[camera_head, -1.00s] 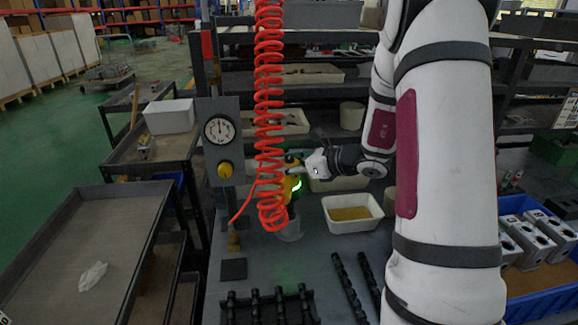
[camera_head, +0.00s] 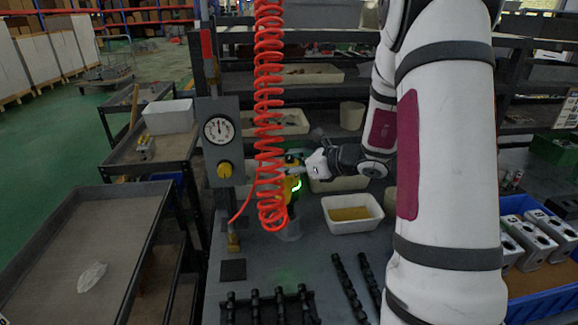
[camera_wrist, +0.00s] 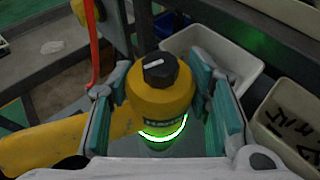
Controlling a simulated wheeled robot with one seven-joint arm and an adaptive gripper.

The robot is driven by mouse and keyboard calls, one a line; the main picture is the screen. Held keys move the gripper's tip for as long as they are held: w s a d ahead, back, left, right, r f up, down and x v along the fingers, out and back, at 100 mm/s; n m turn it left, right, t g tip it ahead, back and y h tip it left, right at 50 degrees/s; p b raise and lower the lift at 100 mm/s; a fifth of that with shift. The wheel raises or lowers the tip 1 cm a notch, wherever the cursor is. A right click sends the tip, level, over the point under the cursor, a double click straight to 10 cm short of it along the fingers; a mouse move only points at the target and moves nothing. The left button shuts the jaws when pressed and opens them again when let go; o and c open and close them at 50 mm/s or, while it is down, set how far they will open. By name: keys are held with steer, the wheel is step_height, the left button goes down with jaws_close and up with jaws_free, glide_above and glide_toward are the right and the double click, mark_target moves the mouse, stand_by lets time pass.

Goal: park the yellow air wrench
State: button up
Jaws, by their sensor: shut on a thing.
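The yellow air wrench (camera_wrist: 160,102) has a dark cap on top and a glowing green-white ring low on its body. In the wrist view it stands between the two teal finger pads of my gripper (camera_wrist: 168,105), which is shut on it. In the head view the wrench (camera_head: 293,188) shows as a small yellow shape behind the red coiled hose (camera_head: 269,110). My gripper (camera_head: 300,170) reaches it from the right. A clear cup-like holder (camera_head: 288,230) is just below the wrench. Whether the wrench sits in it or hangs above it, I cannot tell.
A gauge post (camera_head: 219,140) with a yellow knob stands left of the hose. A white tray with yellow contents (camera_head: 325,212) is close on the right. A blue crate (camera_head: 530,285) with metal blocks is at the far right.

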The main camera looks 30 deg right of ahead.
mark_target(296, 186)
steer(key=shift+f+b, duration=2.95)
steer(key=shift+f, duration=0.5)
stand_by(0.5)
steer(key=o, duration=1.6)
steer(key=shift+o, duration=0.2)
steer(key=shift+f, duration=0.15)
steer(key=v, duration=1.2)
